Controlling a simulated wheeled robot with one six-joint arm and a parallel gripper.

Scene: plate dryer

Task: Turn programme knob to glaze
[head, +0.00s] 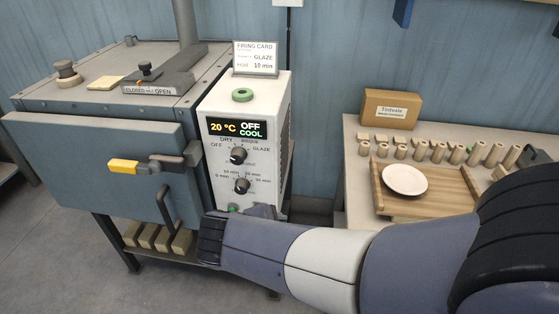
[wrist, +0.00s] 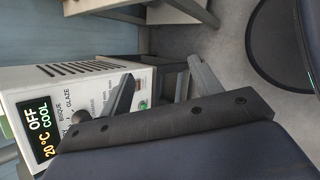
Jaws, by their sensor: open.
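The programme knob (head: 238,156) is the upper black dial on the white control box (head: 274,135), with OFF, DRY, BISQUE and GLAZE around it. The display (head: 238,129) reads 20 °C, OFF, COOL. The exact angle of the knob's pointer is too small to tell. In the wrist view the BISQUE and GLAZE labels show, and my gripper's body covers most of the dial area. My gripper (wrist: 160,84) is open and empty, its fingers beside the control box. In the head view my wrist is low in front of the box, below the knobs, and hides the fingers.
A second knob (head: 242,185), marked in minutes, sits below the programme knob. A firing card (head: 256,59) on the box reads GLAZE, 10 min. The kiln door (head: 90,160) with a yellow-tipped handle (head: 124,166) is left. A plate (head: 404,180) lies on a wooden tray at right.

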